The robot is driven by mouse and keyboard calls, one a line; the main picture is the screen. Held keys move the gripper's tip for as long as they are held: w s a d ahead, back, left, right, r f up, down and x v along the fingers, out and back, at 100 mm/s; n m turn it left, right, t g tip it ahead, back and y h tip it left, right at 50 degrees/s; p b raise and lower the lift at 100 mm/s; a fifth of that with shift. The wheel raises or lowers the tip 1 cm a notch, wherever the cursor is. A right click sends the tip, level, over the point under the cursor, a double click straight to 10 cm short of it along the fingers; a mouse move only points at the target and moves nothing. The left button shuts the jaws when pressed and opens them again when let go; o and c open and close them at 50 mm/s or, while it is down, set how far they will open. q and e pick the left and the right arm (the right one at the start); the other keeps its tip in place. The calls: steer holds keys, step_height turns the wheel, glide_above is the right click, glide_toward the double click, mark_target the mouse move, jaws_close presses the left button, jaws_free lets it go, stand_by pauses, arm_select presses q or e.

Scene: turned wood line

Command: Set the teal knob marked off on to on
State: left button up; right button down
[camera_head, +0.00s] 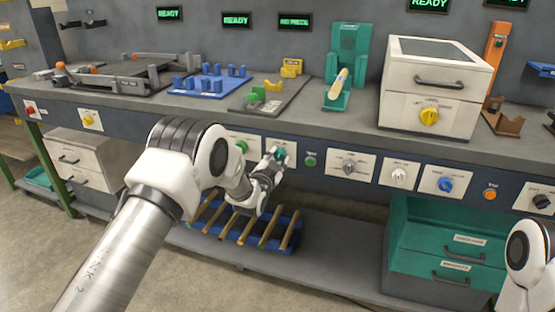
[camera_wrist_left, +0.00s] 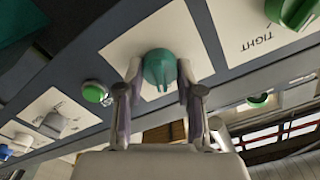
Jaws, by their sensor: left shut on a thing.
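The teal knob (camera_wrist_left: 159,68) sits on a white plate (camera_wrist_left: 185,32) on the bench's front panel. In the left wrist view its pointer ridge points down the picture, toward my gripper's palm. My left gripper (camera_wrist_left: 157,88) has one finger on each side of the knob and is shut on it. In the head view the knob (camera_head: 281,152) shows just beyond my left gripper (camera_head: 272,160), which partly covers its plate. The off and on marks cannot be read. My right gripper is out of the picture; only a part of my right arm shows at the right edge.
A green button (camera_head: 310,161) and a grey knob (camera_head: 349,168) are to the right of the teal knob; a green knob (camera_head: 241,147) is to its left. Below, a blue rack (camera_head: 287,247) holds several wooden sticks. The bench top (camera_head: 330,125) overhangs the panel.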

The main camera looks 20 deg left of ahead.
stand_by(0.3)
arm_select(q)
steer(key=o, duration=1.1)
steer(key=shift+o, duration=0.2)
steer(key=shift+s, duration=0.1)
steer(key=s, duration=1.1)
steer(key=shift+s+a, duration=0.2)
steer(key=shift+s, duration=0.2)
steer(key=shift+f, duration=0.1)
